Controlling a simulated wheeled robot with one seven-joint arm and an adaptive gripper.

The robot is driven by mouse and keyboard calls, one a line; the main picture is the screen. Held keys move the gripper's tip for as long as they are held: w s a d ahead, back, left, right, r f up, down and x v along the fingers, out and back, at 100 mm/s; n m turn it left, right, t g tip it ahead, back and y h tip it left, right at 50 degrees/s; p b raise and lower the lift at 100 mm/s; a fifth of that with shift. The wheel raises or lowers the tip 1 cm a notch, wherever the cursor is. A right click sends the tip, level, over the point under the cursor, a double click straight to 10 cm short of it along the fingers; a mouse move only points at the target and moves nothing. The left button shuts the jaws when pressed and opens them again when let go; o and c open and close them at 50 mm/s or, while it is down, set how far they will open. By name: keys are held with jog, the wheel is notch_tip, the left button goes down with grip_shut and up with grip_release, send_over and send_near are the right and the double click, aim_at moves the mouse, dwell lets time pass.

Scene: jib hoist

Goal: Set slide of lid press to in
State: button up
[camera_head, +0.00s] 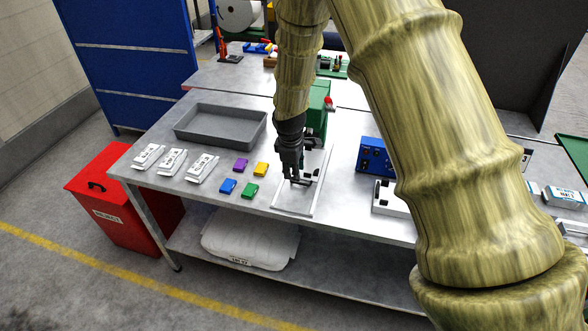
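The lid press appears to be the green machine (316,108) on the bench, partly hidden behind my arm. A pale flat frame with rails (317,198), which looks like its slide, extends from it toward the bench's front edge. My gripper (298,181) points down over this frame, at a small dark bar or handle in it. Whether the fingers touch or enclose the bar is too small to tell, and so is how far they are open.
Several white parts (172,161) and a grey tray (221,107) are further left. A blue device (372,156) stands right of the press, beside my large arm link.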

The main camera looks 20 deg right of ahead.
jog(key=shift+s+a+r+p, duration=0.15)
jog(key=shift+r+p, duration=0.3)
jog(key=shift+r, duration=0.35)
jog(key=shift+s+r+p, duration=0.1)
jog(key=shift+r+p, duration=0.35)
jog(key=shift+r, duration=0.3)
jog(key=shift+r, duration=0.1)
notch_tip(320, 180, up, 12)
jog(key=s+a, duration=0.1)
jog(key=s, duration=0.1)
jog(key=shift+a+f, duration=0.15)
jog(key=shift+f, duration=0.05)
jog(key=shift+w+f, duration=0.1)
jog(key=b, duration=2.3)
send_over(297, 183)
jog(key=s+a, duration=0.1)
jog(key=s, duration=0.1)
notch_tip(297, 183, down, 13)
jog(key=shift+f, duration=0.2)
jog(key=shift+w+a+f, duration=0.1)
jog(key=f, duration=0.3)
jog(key=w+f, duration=0.1)
jog(key=f, duration=0.2)
jog(key=d+f+p, duration=0.1)
jog(key=f, duration=0.3)
jog(key=shift+w+d+f, duration=0.1)
jog(key=shift+w, duration=0.25)
